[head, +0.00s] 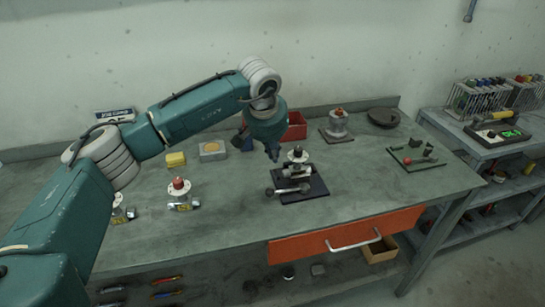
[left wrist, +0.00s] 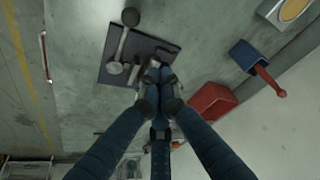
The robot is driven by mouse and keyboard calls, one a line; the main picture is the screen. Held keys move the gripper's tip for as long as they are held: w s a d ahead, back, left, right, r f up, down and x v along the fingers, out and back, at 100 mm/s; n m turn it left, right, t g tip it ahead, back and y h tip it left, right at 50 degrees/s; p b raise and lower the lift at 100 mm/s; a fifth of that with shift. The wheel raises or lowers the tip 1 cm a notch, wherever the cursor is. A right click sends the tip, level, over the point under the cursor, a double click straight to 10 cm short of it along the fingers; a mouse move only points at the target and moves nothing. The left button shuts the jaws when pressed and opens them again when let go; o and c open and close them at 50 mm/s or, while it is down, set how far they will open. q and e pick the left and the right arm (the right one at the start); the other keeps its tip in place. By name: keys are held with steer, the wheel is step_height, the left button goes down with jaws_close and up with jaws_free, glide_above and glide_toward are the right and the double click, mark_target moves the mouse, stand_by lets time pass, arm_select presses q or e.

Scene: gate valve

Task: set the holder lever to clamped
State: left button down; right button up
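A lever-like bar with round ends (head: 288,190) lies low across the plate's front. In the left wrist view a bar with a round knob (left wrist: 130,17) crosses the dark plate (left wrist: 112,72). I cannot tell the lever's setting. My left gripper (head: 274,157) points down just behind and left of the valve. Its fingertips (left wrist: 157,75) are close together and nothing shows held. The fingers partly hide the holder. My right gripper is not in view.
A red bin (head: 296,127), a yellow block (head: 176,159) and another valve (head: 180,194) are on the bench. A valve body (head: 337,124) and a dark tray (head: 417,158) are to the right. An orange drawer (head: 300,247) is below. The front bench top is clear.

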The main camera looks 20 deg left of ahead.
arm_select(q)
steer(key=p+x, duration=0.2)
steer(key=x, duration=0.4)
steer(key=shift+f, duration=0.3)
steer(key=shift+w+f, duration=0.15)
steer(key=shift+f, duration=0.35)
steer(key=s+p, duration=0.2)
steer(key=s, duration=0.1)
steer(key=shift+f, duration=0.15)
steer(key=shift+s+f, duration=0.1)
steer(key=shift+s, duration=0.35)
steer(key=shift+f, duration=0.1)
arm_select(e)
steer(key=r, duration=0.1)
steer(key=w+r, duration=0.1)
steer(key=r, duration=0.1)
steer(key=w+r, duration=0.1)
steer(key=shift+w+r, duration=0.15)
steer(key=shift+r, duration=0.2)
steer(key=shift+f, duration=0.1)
